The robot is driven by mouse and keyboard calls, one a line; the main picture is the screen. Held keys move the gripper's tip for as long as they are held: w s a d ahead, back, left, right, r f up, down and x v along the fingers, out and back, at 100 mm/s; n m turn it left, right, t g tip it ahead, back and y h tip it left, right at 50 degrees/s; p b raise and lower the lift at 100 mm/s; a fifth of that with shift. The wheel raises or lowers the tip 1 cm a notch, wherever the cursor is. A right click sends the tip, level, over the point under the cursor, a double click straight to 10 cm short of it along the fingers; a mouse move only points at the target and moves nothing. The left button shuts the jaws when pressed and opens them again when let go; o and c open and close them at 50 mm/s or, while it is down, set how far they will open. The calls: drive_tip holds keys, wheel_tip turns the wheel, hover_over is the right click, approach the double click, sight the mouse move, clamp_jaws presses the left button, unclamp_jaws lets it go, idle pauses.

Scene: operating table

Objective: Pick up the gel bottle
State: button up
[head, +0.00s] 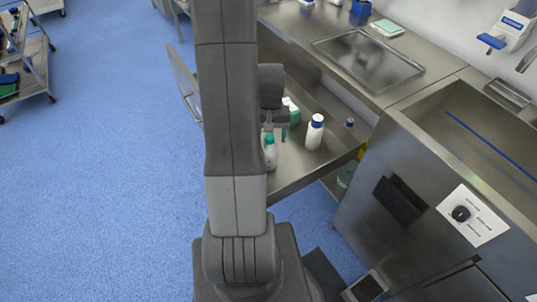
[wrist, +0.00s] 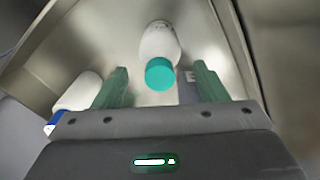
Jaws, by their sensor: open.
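A white bottle with a teal cap (wrist: 158,45) stands in the wrist view between and beyond my fingertips, apart from both. It also shows in the head view (head: 270,155), partly hidden by my arm. A second white bottle with a blue cap (head: 314,133) stands to its right on the steel shelf, and in the wrist view (wrist: 80,91) it is left of my left finger. No label is readable, so I cannot tell from print which is the gel bottle. My gripper (wrist: 160,72) is open, its green fingers apart with nothing between their tips. In the head view my arm hides much of it.
The bottles stand on a steel shelf (head: 290,172) below a counter (head: 330,22). A green and white item (head: 292,111) and a small blue-capped item (head: 349,123) are close by. A steel sink unit (head: 440,125) stands at the right. Blue floor (head: 110,150) is open at left.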

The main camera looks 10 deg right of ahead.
sight(271, 150)
drive_tip(key=shift+f, duration=1.4)
clamp_jaws()
